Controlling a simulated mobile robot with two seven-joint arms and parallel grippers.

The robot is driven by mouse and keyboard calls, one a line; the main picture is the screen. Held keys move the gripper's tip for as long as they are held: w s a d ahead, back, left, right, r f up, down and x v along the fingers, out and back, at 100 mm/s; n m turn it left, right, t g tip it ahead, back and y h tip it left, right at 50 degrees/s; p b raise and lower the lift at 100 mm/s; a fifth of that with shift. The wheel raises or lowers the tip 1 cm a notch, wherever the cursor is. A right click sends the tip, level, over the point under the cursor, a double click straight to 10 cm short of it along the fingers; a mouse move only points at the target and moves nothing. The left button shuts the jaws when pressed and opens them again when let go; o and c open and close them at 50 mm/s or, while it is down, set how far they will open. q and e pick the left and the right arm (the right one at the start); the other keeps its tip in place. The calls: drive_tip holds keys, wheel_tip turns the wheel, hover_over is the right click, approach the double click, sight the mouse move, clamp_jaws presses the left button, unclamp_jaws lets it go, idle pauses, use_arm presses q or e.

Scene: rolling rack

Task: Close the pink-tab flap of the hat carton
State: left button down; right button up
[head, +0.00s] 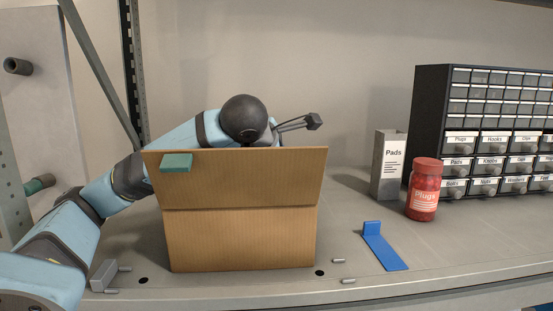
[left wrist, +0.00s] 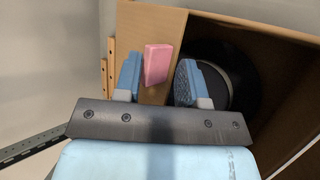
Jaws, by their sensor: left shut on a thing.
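The hat carton (head: 240,238) is a brown box on the shelf in the head view. Its near flap (head: 250,177) stands up and carries a green tab (head: 176,162). In the left wrist view the carton's open inside shows a dark round hat (left wrist: 242,75). The pink tab (left wrist: 157,64) sits on a brown flap at the carton's edge there. My left gripper (left wrist: 159,78) has one finger on each side of the pink tab and is shut on it. In the head view my left arm reaches behind the carton, which hides the fingers. My right gripper is not in view.
Small metal pegs (head: 339,261) lie near the shelf's front edge. The shelf between carton and bracket is mostly clear.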

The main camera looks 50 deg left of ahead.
use_arm(q)
drive_tip(key=shift+d+f, duration=0.1)
drive_tip(key=shift+f, duration=0.2)
drive_tip(key=c, duration=0.8)
unclamp_jaws()
drive_tip(key=shift+s+r, duration=0.1)
drive_tip(key=shift+r, duration=0.05)
drive_tip(key=p+v, duration=0.2)
drive_tip(key=v, duration=1.1)
drive_tip(key=shift+s+d+r+p, duration=0.1)
drive_tip(key=shift+s+r+p, duration=0.15)
drive_tip(key=shift+p, duration=0.15)
